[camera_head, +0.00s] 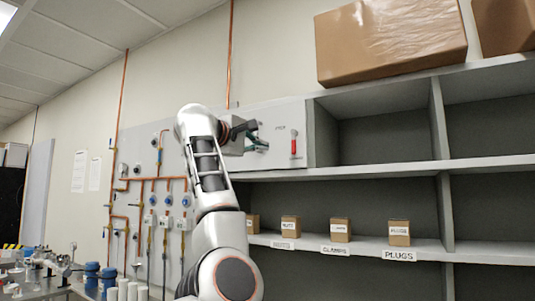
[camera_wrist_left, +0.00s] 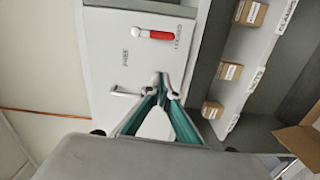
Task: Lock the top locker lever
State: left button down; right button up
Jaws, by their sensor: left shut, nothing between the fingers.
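The locker door (camera_head: 303,115) is a light grey panel on the upper shelf, and it looks closed. Its red lever (camera_head: 294,142) points down from a pale pivot; it also shows in the left wrist view (camera_wrist_left: 154,34). A label beside the pivot reads FREE; the small label at the lever's red end seems to read LOCKED. My left gripper (camera_head: 264,145) is in front of the door, left of the lever and apart from it. In the left wrist view its teal fingers (camera_wrist_left: 164,88) meet at the tips, shut and empty. My right gripper is out of view.
A pale handle (camera_wrist_left: 124,93) projects from the panel close to my fingertips. Open shelves lie right of the door, with several small labelled boxes (camera_head: 340,230) below. A large brown box (camera_head: 390,42) sits on top. Pipes and gauges (camera_head: 168,200) line the wall at left.

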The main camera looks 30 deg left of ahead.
pick_arm(q)
jog(key=s, duration=0.2)
jog(key=s+b, duration=0.1)
jog(key=s, duration=0.1)
jog(key=shift+s+a, duration=0.2)
jog(key=shift+s, duration=0.15)
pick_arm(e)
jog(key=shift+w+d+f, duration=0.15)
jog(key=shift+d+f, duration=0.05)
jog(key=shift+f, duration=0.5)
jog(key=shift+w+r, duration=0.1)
